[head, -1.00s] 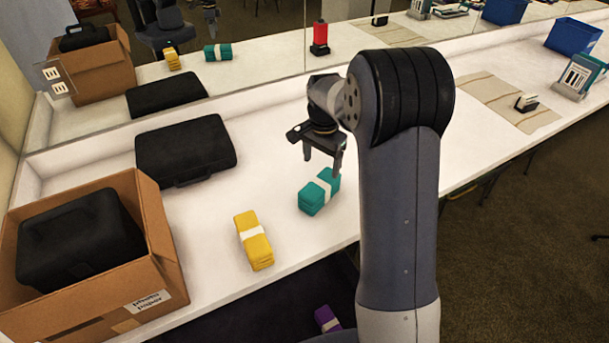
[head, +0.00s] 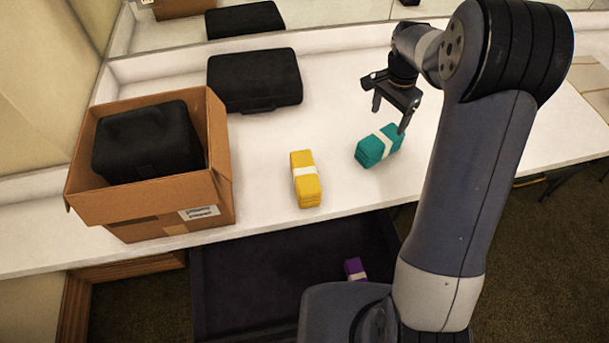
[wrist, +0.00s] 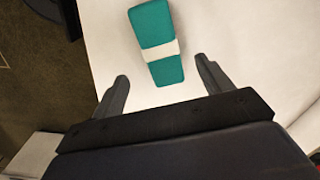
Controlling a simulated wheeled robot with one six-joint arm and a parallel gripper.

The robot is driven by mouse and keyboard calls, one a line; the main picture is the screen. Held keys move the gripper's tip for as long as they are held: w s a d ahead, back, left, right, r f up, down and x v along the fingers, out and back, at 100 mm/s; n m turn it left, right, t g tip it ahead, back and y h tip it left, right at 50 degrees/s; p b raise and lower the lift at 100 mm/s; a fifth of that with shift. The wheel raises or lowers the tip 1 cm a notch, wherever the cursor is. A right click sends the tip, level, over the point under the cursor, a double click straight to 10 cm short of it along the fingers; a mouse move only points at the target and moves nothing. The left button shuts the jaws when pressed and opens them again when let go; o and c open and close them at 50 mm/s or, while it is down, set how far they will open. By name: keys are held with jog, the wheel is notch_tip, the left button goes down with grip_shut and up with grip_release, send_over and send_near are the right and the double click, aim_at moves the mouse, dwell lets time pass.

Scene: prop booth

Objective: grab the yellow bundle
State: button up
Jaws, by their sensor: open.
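The yellow bundle (head: 306,188), with a white band around it, lies on the white counter near its front edge, between the box and the teal bundle. My gripper (head: 389,116) is open and empty above the counter, to the right of the yellow bundle and beside the teal bundle (head: 370,153). In the wrist view the teal bundle (wrist: 152,22) lies ahead of my open fingers (wrist: 163,88), apart from them. The yellow bundle does not show in the wrist view.
A cardboard box (head: 160,215) holding a black case (head: 148,142) stands at the left of the counter (head: 262,212). Another black case (head: 254,80) lies at the back by the mirror. A purple bundle (head: 354,267) lies in a dark open drawer (head: 240,275) below.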

jog(key=shift+o, duration=0.4)
jog(key=shift+s+a+f, duration=0.1)
jog(key=shift+s, duration=0.05)
jog(key=s+a+n+h+b, duration=0.1)
jog(key=s+n, duration=0.1)
jog(key=n, duration=0.1)
jog(key=s+a+f+n+t+h+b, duration=0.1)
jog(key=s+n+b, duration=0.1)
jog(key=n, duration=0.2)
jog(key=s+a+n+t+h+b, duration=0.1)
jog(key=s+n+h, duration=0.1)
jog(key=n, duration=0.1)
jog(key=shift+f+n+b, duration=0.2)
jog(key=shift+n+b, duration=0.1)
jog(key=s+a+n+t+h+b, duration=0.1)
jog(key=s+a+n+t+b, duration=0.45)
jog(key=n, duration=0.95)
jog(key=n+t+y+b, duration=0.6)
jog(key=n+y, duration=0.3)
jog(key=n, duration=1.5)
send_near(308, 184)
jog(key=w, duration=0.2)
jog(key=shift+g, duration=0.25)
jog(key=b+x, duration=0.3)
jog(key=x, duration=0.7)
jog(key=shift+w+a+f, duration=0.25)
jog(key=shift+f, duration=0.05)
